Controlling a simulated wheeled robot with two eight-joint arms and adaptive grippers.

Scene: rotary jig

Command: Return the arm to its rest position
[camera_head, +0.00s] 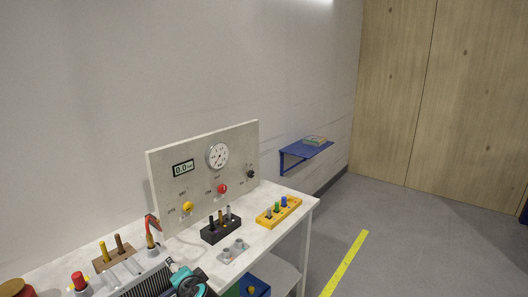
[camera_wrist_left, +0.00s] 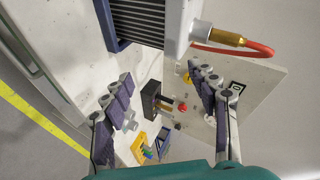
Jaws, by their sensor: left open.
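My left gripper (camera_wrist_left: 164,102) is open in the left wrist view, with its two segmented purple-grey fingers spread wide and nothing between them. In the head view part of my left gripper (camera_head: 186,283) shows as teal and dark pieces at the bottom edge, above the front of the workbench (camera_head: 262,238). Its fingertips are hard to make out there. A grey finned unit (camera_head: 143,277) lies beside it, and in the wrist view this unit (camera_wrist_left: 140,20) is close to the fingers, with a brass fitting and a red hose (camera_wrist_left: 240,48). My right gripper is in neither view.
A panel (camera_head: 208,165) with a gauge, display and knobs stands at the bench's back. A black block (camera_head: 221,229) with pegs, a yellow rack (camera_head: 278,211) and a grey fixture (camera_head: 233,251) sit on the bench. A blue wall shelf (camera_head: 306,150) and open floor lie to the right.

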